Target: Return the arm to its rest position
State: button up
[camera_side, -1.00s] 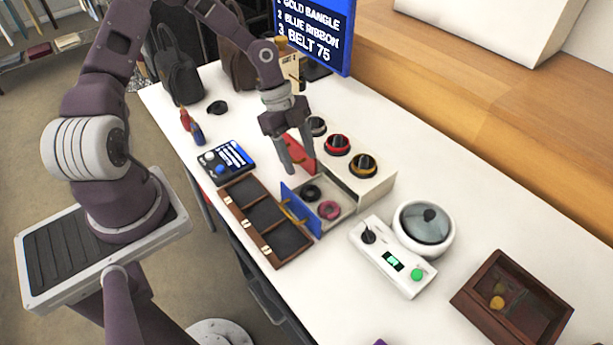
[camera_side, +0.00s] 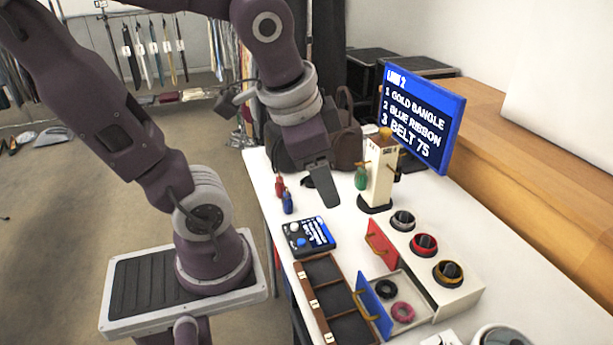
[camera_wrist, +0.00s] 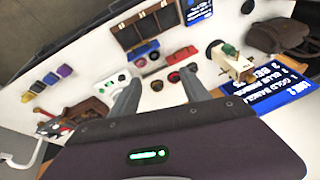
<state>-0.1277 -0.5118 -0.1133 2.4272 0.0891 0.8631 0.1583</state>
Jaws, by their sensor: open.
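My gripper (camera_side: 320,180) hangs in the air above the white table (camera_side: 480,225), near its far part, in the side view. Its fingers point down and hold nothing. In the wrist view my gripper (camera_wrist: 162,92) shows two grey fingers spread apart with a gap between them. The arm is bent, with the elbow high at the top of the side view. The far finger is largely hidden in the side view.
A blue-fronted drawer (camera_side: 374,308) stands open with a black and a pink ring inside. A red-fronted drawer (camera_side: 381,244), a compartmented brown tray (camera_side: 322,268), a button panel (camera_side: 308,236), a cream stand (camera_side: 381,172) and a screen (camera_side: 422,117) are near.

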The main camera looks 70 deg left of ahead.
jog(key=s, duration=0.1)
jog(key=s+d+r+n+t+h, duration=0.1)
jog(key=s+d+n, duration=0.1)
jog(key=shift+s+r+h, duration=0.25)
jog(key=shift+h, duration=0.05)
jog(key=shift+c, duration=0.2)
dwell(0.8)
